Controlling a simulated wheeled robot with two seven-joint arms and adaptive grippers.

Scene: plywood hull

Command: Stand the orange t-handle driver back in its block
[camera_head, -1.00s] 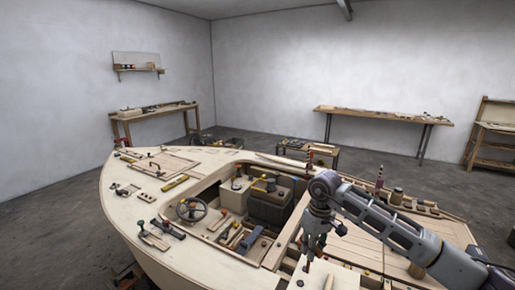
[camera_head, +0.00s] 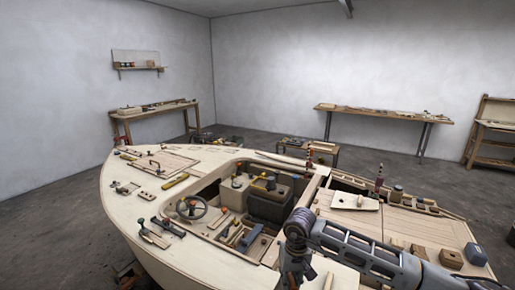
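My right gripper (camera_head: 291,280) hangs low over the near deck edge of the plywood hull (camera_head: 128,208), at the bottom of the view. Its fingers are small and partly cut off by the frame edge, so whether they are open or shut cannot be told. I cannot pick out the orange t-handle driver or its block with certainty. A small orange-red item (camera_head: 224,211) lies in the cockpit, too small to identify. The area directly below my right gripper is out of frame. My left gripper is not in view.
A steering wheel (camera_head: 191,207) and dark seat box (camera_head: 270,206) stand in the cockpit. Dark-headed tools (camera_head: 168,228) lie on the left deck. A pale board with a knob (camera_head: 354,201) lies on the right deck. Benches (camera_head: 384,113) stand along the walls.

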